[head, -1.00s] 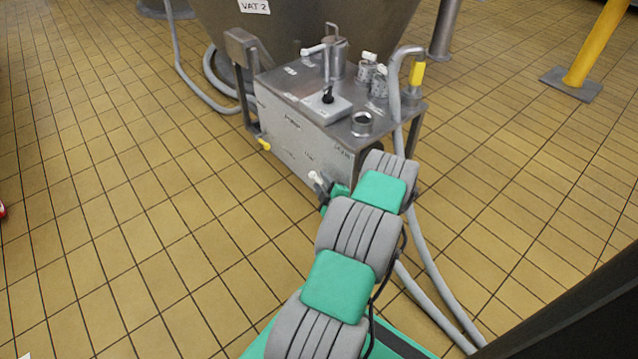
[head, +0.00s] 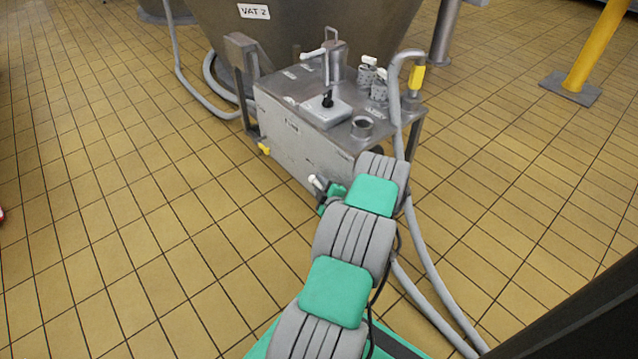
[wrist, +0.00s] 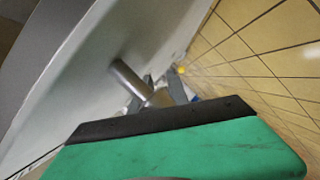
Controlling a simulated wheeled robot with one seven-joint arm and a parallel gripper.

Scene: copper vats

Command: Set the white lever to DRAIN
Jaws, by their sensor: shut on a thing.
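The white lever (head: 317,182) is low on the front face of the metal cabinet (head: 290,140), near its right end. Its white handle points up and to the left. My gripper (head: 328,192) is at this lever, mostly hidden behind my own arm. In the wrist view, a metal shaft (wrist: 131,80) runs from the pale panel to between the fingers of my gripper (wrist: 165,92), which are shut on the lever. The grip itself is partly covered by the gripper body. The panel lettering is too small to read, so I cannot tell which setting the lever is at.
A yellow-handled valve (head: 263,148) is at the left end of the cabinet. A black-knobbed switch box (head: 327,108) and pipe fittings stand on top. A grey hose (head: 425,245) runs down to the right. Tiled floor is clear on the left.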

